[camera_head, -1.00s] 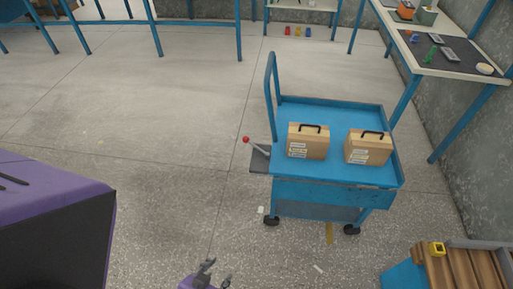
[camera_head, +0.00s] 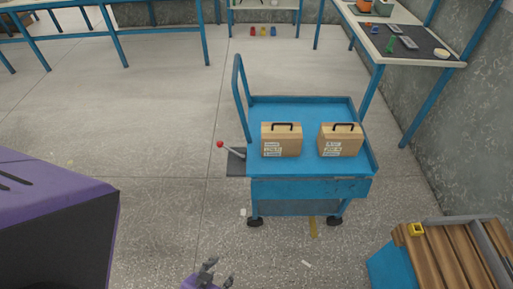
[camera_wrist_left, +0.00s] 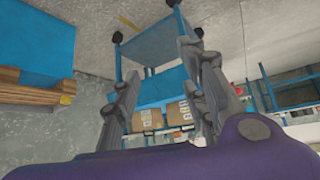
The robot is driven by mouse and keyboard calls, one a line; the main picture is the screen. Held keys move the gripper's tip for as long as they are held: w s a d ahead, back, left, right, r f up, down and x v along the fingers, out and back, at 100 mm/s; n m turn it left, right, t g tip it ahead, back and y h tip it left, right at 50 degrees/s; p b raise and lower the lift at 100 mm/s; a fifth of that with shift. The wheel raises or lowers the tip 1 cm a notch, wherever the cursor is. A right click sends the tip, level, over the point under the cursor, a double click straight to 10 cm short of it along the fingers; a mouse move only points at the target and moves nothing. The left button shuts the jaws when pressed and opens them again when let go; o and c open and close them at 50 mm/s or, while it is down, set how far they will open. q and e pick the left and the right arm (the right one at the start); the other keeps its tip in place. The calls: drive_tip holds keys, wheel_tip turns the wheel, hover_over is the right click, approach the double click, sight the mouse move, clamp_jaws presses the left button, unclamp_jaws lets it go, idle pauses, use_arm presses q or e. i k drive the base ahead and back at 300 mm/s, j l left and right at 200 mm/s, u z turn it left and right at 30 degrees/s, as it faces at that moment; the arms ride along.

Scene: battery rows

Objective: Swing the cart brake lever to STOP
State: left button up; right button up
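The blue cart (camera_head: 312,188) stands on the floor right of the middle in the head view. Its brake lever (camera_head: 231,149), a thin rod with a red knob, sticks out to the left above a dark plate (camera_head: 237,163). Two tan battery cases (camera_head: 281,140) with black handles stand on the cart top. My left gripper (camera_head: 218,272) is at the bottom edge of the head view, well short of the cart. In the left wrist view its fingers (camera_wrist_left: 165,85) are spread and empty, with the cart (camera_wrist_left: 158,45) beyond, upside down. My right gripper is not seen.
A blue crate with wooden slats (camera_head: 440,255) stands at the bottom right. A workbench (camera_head: 400,45) runs along the right wall, and blue-legged tables (camera_head: 120,45) stand at the back. The floor (camera_head: 150,130) left of the cart is clear.

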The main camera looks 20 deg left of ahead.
sight(220, 143)
drive_tip(key=i+j+u, duration=0.15)
drive_tip(key=i+j, duration=0.2)
drive_tip(key=j, duration=0.2)
drive_tip(key=i+j+u, duration=0.1)
drive_tip(key=i+j, duration=0.3)
drive_tip(key=j, duration=0.1)
